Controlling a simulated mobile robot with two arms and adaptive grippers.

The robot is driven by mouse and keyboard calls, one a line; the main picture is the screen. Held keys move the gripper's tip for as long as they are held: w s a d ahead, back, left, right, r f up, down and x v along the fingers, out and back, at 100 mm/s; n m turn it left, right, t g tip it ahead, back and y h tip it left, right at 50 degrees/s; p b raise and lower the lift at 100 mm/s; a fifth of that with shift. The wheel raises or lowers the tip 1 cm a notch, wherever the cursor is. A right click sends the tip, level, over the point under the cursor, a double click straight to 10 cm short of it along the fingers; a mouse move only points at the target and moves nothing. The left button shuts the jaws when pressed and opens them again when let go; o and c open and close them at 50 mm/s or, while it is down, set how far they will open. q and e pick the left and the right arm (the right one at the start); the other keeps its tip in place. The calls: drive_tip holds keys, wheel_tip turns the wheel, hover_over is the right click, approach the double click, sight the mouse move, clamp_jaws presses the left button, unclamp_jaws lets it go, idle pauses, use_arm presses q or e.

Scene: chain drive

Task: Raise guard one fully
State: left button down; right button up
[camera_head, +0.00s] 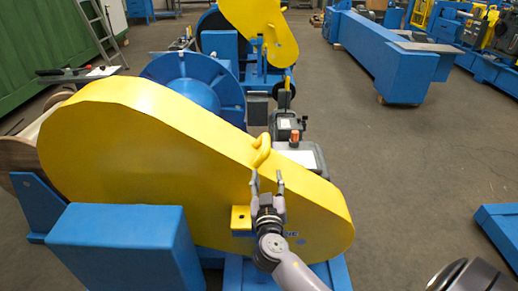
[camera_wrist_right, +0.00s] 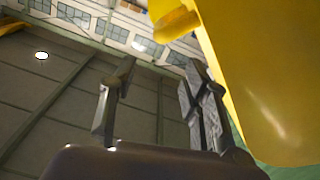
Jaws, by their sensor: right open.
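Guard one, a large yellow guard (camera_head: 150,150), lies long and low across the front of the head view, its narrow end to the right. Its yellow handle (camera_head: 262,152) sticks up from the top edge. My right gripper (camera_head: 267,180) is open and empty, just below the handle and in front of the guard's face, fingers pointing up. In the right wrist view the open fingers (camera_wrist_right: 157,75) point toward the handle (camera_wrist_right: 176,24), which is beyond the tips; the guard (camera_wrist_right: 250,80) fills the right side. The gripper hides part of the lettering. My left gripper is not in view.
A blue block (camera_head: 125,245) stands at the front left beside the guard. A blue wheel (camera_head: 195,85) and a grey box (camera_head: 300,158) are behind it. A second yellow guard (camera_head: 258,28) stands farther back. The floor on the right (camera_head: 410,165) is largely clear.

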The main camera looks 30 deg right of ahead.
sight(266, 145)
drive_tip(key=x, duration=1.6)
drive_tip(key=shift+w+d+f, duration=0.15)
drive_tip(key=shift+w+d, duration=0.05)
drive_tip(key=shift+w, duration=0.2)
drive_tip(key=shift+c, duration=0.2)
clamp_jaws()
